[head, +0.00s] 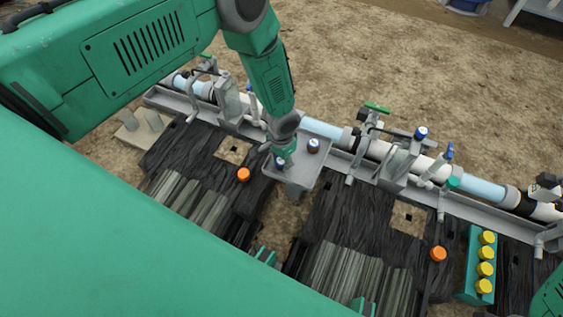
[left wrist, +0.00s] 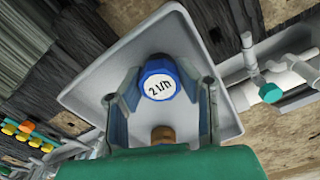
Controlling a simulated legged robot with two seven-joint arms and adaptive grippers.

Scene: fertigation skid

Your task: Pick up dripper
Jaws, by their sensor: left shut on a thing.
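A dripper with a blue rim and a white top marked "2 l/h" (left wrist: 158,82) sits between the fingers of my left gripper (left wrist: 160,95) in the left wrist view. The gripper is shut on it. In the head view my left gripper (head: 284,158) points down over the grey tray (head: 297,186), and the dripper's blue part (head: 279,163) shows at its fingertips. I cannot tell whether the dripper still touches the tray. A second dark dripper with a pale top (head: 313,146) stands on the tray to the right. My right gripper is not in view.
A pipe run with valves (head: 375,148) lies behind the tray. Orange caps (head: 243,174) sit on dark beds either side. A green rack with several yellow caps (head: 474,268) is at the right. Bare soil lies beyond the pipes.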

